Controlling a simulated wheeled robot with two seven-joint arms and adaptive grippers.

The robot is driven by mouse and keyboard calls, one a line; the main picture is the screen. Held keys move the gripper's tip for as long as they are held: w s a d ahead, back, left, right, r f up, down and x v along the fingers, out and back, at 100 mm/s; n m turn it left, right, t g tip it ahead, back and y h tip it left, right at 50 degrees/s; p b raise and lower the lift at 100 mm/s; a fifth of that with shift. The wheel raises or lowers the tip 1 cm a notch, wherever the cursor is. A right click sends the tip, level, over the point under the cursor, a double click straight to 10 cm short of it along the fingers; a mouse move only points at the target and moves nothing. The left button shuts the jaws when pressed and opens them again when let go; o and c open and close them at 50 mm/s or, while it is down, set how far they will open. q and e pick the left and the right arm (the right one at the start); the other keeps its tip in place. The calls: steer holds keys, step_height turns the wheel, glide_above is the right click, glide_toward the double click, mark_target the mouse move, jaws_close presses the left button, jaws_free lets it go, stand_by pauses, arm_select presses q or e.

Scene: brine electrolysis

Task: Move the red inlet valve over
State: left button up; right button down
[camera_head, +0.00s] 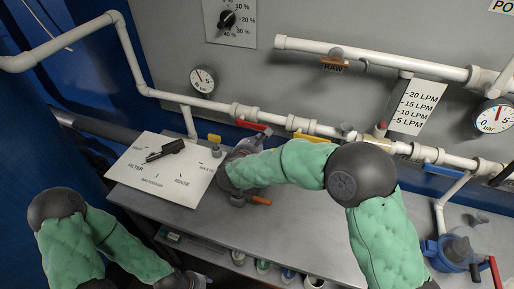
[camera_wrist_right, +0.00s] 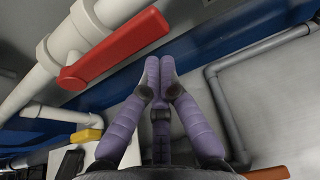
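The red valve handle (camera_head: 255,127) sits on the white pipe below the wall panel and lies roughly along the pipe. In the right wrist view the red handle (camera_wrist_right: 115,48) is large, at upper left, beside the white pipe. My right gripper (camera_head: 252,143) is just below the handle in the head view, partly hidden by its own arm. In the wrist view its purple fingertips (camera_wrist_right: 160,68) meet with nothing between them, and they appear apart from the handle. My left gripper (camera_head: 194,281) is at the bottom edge, mostly cut off.
A filter dial board (camera_head: 150,190) stands left of my right gripper. A gauge (camera_head: 202,79) hangs above the pipe. The grey bench top (camera_head: 300,220) is mostly clear at front.

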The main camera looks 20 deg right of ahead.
steer(key=shift+w+r, duration=0.1)
steer(key=shift+r, duration=0.25)
